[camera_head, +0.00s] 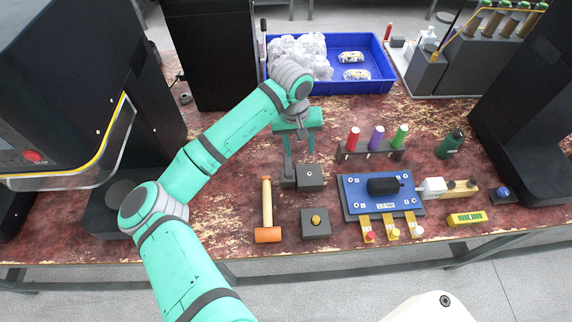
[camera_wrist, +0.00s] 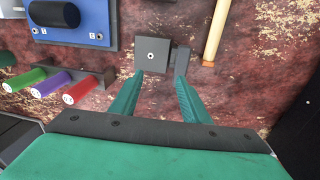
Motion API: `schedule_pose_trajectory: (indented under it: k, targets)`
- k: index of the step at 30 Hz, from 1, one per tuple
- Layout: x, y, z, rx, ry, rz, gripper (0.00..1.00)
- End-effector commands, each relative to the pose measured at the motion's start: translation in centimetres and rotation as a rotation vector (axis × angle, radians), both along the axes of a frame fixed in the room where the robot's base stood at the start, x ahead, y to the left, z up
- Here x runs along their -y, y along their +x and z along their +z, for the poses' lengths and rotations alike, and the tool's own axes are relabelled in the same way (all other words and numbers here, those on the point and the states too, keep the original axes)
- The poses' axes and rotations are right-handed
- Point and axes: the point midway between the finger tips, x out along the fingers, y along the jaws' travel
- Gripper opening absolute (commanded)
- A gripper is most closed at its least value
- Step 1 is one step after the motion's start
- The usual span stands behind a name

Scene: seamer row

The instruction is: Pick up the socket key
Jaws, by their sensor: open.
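I cannot tell for certain which item is the socket key. A rack (camera_head: 370,154) holds upright tools with a red handle (camera_head: 353,139), a purple handle (camera_head: 376,138) and a green handle (camera_head: 400,136); they also show at left in the wrist view (camera_wrist: 50,84). My gripper (camera_head: 298,155) is open and empty, left of the rack. It is above or behind a dark grey block (camera_head: 310,178) with a slim dark upright piece (camera_head: 288,168) beside it. In the wrist view my fingertips (camera_wrist: 159,75) point toward that block (camera_wrist: 152,53) and piece (camera_wrist: 181,60). Nothing shows between them.
An orange-headed mallet (camera_head: 268,234) lies left of the block. A small block with a yellow knob (camera_head: 316,222) is in front. A blue fixture plate (camera_head: 350,192) is to the right. A blue bin (camera_head: 382,75) stands behind. Dark machines flank the table.

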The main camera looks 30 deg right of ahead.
Motion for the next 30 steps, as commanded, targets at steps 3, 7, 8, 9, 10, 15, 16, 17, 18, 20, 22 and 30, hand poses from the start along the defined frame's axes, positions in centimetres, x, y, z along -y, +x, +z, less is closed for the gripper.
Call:
schedule_pose_trajectory:
  k: [3,7,8,9,10,15,16,17,18,20,22,30]
  targets:
    - [-2.2,0.9,0.6,0.006,0.08,0.023,0.42]
    - [-3.3,1.2,0.4,0.005,0.116,0.034,0.42]
    - [-3.4,1.2,0.1,0.005,0.119,0.035,0.42]
    - [-3.5,1.3,-0.3,0.004,0.12,0.037,0.42]
    - [-3.5,1.3,-0.8,0.004,0.12,0.037,0.42]
    - [-3.5,1.3,-3.3,0.005,0.119,0.038,0.42]
    - [-3.4,1.3,-3.7,0.004,0.118,0.038,0.42]
    - [-3.4,1.3,-4.0,0.005,0.119,0.038,0.42]
    - [-3.4,1.3,-4.3,0.006,0.118,0.037,0.42]
    - [-3.4,1.3,-4.6,0.006,0.117,0.037,0.42]
    - [-3.4,1.3,-4.9,0.007,0.116,0.037,0.42]
    - [-3.0,0.9,-8.3,0.007,0.118,0.033,0.42]
